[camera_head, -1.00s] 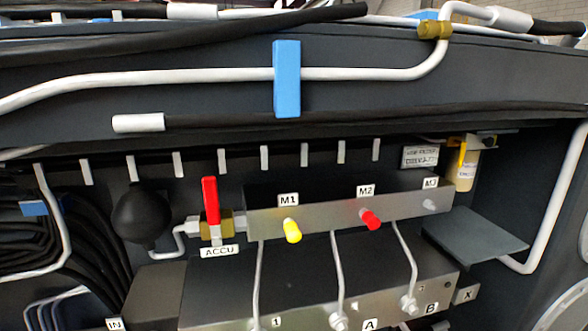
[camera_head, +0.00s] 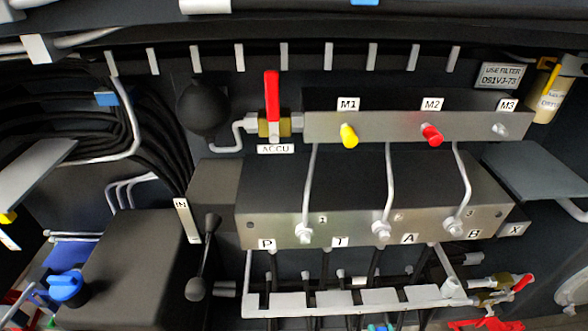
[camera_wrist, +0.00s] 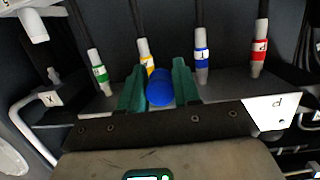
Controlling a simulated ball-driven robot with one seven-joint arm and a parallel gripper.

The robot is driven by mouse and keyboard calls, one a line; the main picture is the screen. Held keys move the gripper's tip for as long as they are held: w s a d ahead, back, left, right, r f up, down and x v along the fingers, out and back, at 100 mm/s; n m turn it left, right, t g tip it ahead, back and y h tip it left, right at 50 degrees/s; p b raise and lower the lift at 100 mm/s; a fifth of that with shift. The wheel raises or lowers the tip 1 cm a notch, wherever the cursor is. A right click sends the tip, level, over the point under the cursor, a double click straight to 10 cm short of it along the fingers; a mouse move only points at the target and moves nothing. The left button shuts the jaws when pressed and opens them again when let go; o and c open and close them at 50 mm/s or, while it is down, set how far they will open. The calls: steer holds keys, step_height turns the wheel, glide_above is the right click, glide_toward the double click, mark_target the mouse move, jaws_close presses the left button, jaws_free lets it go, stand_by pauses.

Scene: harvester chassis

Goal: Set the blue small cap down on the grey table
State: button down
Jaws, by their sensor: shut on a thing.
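In the wrist view my gripper (camera_wrist: 160,86) has two green fingers. They are shut on the blue small cap (camera_wrist: 160,90), which is round and sits between the fingertips. In the head view I cannot make out the gripper for certain; only a small teal and blue patch shows at the bottom edge. A flat grey table (camera_head: 535,170) juts out at the right of the valve block in the head view, and its visible top is bare. Another flat grey plate (camera_head: 32,172) shows at the left edge.
The valve block (camera_head: 370,195) carries a yellow cap (camera_head: 349,135) and a red cap (camera_head: 432,135) on the rail above it. A red lever (camera_head: 271,100) stands to the left. In the wrist view, hoses with coloured bands (camera_wrist: 201,60) rise close behind the fingers.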

steer(key=shift+a+r, duration=0.1)
steer(key=shift+r, duration=0.05)
step_height(320, 180, down, 2)
steer(key=shift+f+b, duration=0.1)
steer(key=shift+b, duration=0.95)
